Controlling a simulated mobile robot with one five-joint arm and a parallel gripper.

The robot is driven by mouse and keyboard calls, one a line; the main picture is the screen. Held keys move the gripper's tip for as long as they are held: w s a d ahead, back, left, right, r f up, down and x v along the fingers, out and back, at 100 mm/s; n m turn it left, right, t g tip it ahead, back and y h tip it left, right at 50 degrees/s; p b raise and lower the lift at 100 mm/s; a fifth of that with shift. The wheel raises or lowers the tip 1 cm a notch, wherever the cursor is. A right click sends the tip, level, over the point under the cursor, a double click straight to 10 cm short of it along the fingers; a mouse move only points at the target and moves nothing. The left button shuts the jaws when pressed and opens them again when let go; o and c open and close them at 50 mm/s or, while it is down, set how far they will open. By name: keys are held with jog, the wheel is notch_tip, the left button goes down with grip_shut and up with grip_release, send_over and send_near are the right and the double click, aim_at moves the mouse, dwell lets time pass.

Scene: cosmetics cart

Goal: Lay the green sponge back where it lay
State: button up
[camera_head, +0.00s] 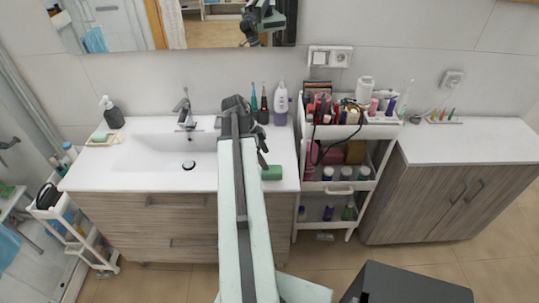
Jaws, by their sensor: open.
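A green sponge (271,172) lies on the white washbasin top (287,155), right of the basin and near the front edge. My gripper (263,158) is dark and small in the view, just above and left of the sponge. It is open, and the sponge appears outside its grip, though I cannot tell whether they touch. My arm hides part of the basin's right side. Another green piece lies on a soap dish (99,139) at the left of the basin top.
A tap (185,112), a dark soap dispenser (112,112), toothbrush cups and a white-purple bottle (280,104) stand along the back. A crowded white cart (340,187) stands right of the washbasin. The wooden cabinet's white top (465,143) is mostly clear.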

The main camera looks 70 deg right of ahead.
jog(key=p+v, duration=0.2)
jog(key=v, duration=0.2)
jog(key=shift+r, duration=0.1)
jog(key=w+a+f+n+t, duration=0.1)
jog(key=w+a+n+t, duration=0.1)
jog(key=w+a+n, duration=1.9)
jog(key=a+n, duration=0.1)
jog(key=a, duration=0.7)
jog(key=w+a+n+t+y, duration=0.1)
jog(key=w+a+n, duration=0.4)
jog(key=a, duration=0.8)
jog(key=w+a+n+t, duration=0.1)
jog(key=w+a+n, duration=0.3)
jog(key=a, duration=0.9)
jog(key=shift+w+f+n+y, duration=0.3)
jog(key=shift+w+f+n, duration=0.1)
jog(key=shift+w, duration=0.15)
notch_tip(320, 180, down, 6)
jog(key=b, duration=0.5)
jog(key=shift+s+b, duration=0.1)
jog(key=shift+b, duration=0.25)
